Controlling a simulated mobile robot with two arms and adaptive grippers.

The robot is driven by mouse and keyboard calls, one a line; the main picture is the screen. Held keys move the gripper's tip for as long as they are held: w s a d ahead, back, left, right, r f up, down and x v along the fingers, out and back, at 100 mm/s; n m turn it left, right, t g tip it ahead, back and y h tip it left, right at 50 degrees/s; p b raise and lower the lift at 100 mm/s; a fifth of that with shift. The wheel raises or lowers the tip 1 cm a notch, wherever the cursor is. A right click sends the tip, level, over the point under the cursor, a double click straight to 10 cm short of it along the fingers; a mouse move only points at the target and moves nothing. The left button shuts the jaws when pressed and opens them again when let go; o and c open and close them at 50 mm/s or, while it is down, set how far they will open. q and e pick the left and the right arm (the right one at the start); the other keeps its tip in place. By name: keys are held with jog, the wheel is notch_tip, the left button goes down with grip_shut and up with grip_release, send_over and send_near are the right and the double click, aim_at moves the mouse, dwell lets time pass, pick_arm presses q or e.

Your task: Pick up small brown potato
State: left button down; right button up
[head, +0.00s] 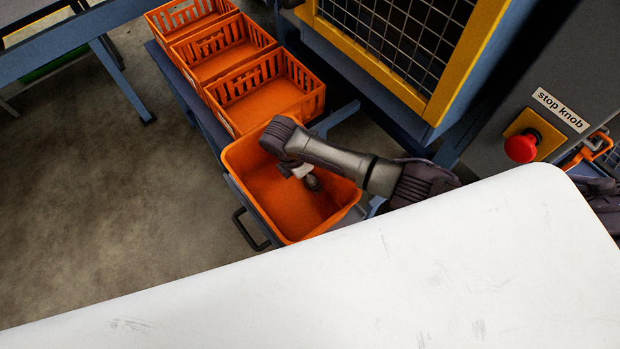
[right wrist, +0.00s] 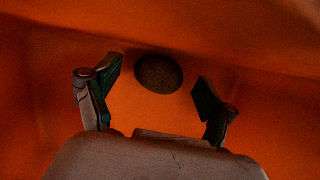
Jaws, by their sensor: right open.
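The small brown potato (right wrist: 159,73) lies on the floor of the orange bin in the right wrist view, close to a wall. It is dark, rounded and speckled. My right gripper (right wrist: 157,85) is open, with one finger on each side of the space just in front of the potato. Neither finger appears to touch it. In the head view my right arm reaches into the deep orange bin (head: 262,187), and the gripper (head: 311,181) points down inside it. I cannot make out the potato clearly there. My left gripper is not in view.
Several slatted orange crates (head: 262,104) stand in a row behind the bin. A yellow-framed mesh guard (head: 385,65) and a red stop knob (head: 521,148) are to the right. A black handle (head: 246,230) sticks out beside the bin. The floor at left is clear.

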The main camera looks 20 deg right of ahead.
jog(key=shift+d+f, duration=0.1)
jog(key=shift+f, duration=0.2)
jog(key=c, duration=0.4)
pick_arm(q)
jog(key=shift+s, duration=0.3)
pick_arm(e)
jog(key=c, duration=0.8)
jog(key=shift+r, duration=0.15)
jog(key=shift+c, duration=0.2)
